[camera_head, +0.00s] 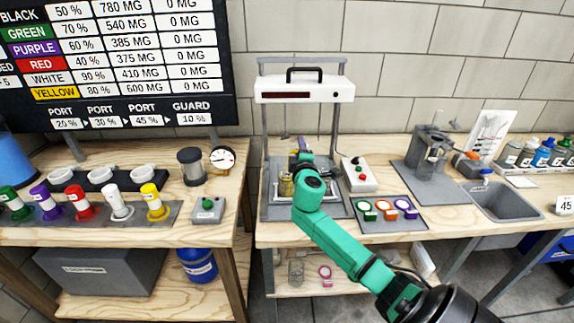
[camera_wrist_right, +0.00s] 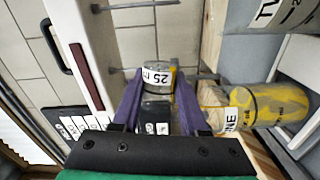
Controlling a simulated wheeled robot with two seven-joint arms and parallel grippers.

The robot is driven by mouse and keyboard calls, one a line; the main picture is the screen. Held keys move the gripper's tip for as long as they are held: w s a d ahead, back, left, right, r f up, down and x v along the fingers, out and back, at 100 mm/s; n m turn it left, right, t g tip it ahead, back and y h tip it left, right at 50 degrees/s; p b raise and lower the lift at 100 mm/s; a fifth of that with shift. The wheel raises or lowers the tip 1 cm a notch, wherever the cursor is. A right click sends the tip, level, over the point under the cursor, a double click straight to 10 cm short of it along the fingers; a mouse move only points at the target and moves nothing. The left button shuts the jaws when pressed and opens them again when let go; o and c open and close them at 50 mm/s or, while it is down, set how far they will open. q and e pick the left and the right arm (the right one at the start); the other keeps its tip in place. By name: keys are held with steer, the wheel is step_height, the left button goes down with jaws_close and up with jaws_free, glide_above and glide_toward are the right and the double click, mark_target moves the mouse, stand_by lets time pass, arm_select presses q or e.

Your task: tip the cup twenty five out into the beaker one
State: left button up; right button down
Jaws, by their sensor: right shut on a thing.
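My right gripper (camera_head: 304,150) is over the grey tray under the white frame. The cup looks tilted well over compared with the beaker. Beaker one (camera_wrist_right: 262,106), clear with yellow in it and a partly hidden label ending in "NE", stands close beside the fingers. In the head view the beaker (camera_head: 286,186) shows just left of my gripper. I cannot tell whether anything flows from the cup. My left gripper is out of view.
The white frame (camera_head: 302,90) stands over the tray (camera_head: 275,212). A sink (camera_head: 506,200) is further right.

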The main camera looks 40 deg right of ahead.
steer(key=shift+a+r+n, duration=0.15)
steer(key=shift+r+n, duration=0.05)
steer(key=shift+n, duration=0.5)
stand_by(0.8)
steer(key=shift+w+a+f+n+t+b, duration=0.15)
steer(key=shift+f+n+t+b, duration=0.15)
steer(key=shift+f+n+b, duration=0.4)
stand_by(1.1)
steer(key=shift+w+a+r+n+t+h, duration=0.1)
steer(key=shift+a+r+n+t, duration=0.1)
steer(key=shift+n, duration=0.75)
steer(key=shift+w+a+r+n+t+h, duration=0.1)
steer(key=shift+a+r+n+t, duration=0.1)
steer(key=shift+n, duration=0.7)
steer(key=shift+w+a+r+n+t+h, duration=0.1)
steer(key=shift+a+r+n, duration=0.1)
steer(key=shift+n, duration=0.75)
stand_by(1.9)
